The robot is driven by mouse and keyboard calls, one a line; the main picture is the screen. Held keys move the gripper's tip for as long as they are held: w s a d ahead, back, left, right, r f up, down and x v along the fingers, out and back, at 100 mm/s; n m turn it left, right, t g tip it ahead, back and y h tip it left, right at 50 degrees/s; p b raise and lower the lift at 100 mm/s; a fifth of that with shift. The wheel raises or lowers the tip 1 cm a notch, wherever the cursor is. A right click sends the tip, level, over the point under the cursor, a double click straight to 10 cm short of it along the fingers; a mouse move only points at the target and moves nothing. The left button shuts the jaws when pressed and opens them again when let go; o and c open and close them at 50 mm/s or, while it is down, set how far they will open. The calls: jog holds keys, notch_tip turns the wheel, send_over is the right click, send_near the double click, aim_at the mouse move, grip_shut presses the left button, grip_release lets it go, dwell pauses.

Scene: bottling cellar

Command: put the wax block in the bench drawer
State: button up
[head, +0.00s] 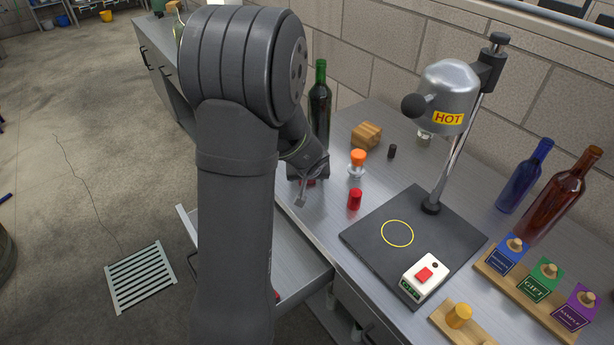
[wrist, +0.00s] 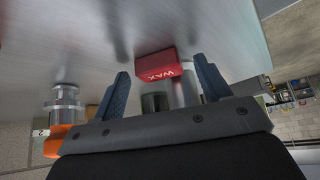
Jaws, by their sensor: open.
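The red wax block (wrist: 155,63), lettered WAX, sits on the bench top. In the wrist view it lies at the fingertips of my open gripper (wrist: 161,70), roughly between them. I cannot tell whether the fingers touch it. The bench drawer (head: 308,272) is pulled open at the bench's left side. My arm hides much of it, and a small red thing (head: 276,295) shows there.
Near my gripper stand a dark green bottle (head: 320,100), an orange-topped jar (head: 357,162), a red cylinder (head: 354,199) and a wooden block (head: 366,135). A HOT-labelled heater (head: 447,95) stands over a dark plate (head: 375,238) to the right. Stamps and bottles are farther right.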

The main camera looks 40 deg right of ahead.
jog(key=v, duration=1.2)
jog(key=shift+r, duration=0.15)
jog(key=w+d+r+n+g+y, duration=0.1)
jog(key=w+d+r+g+y, duration=0.35)
jog(key=w+r, duration=0.25)
jog(key=shift+g+h, duration=0.45)
notch_tip(320, 180, down, 18)
jog(key=shift+s+r, duration=0.15)
jog(key=shift+r, duration=0.05)
jog(key=c, duration=1.1)
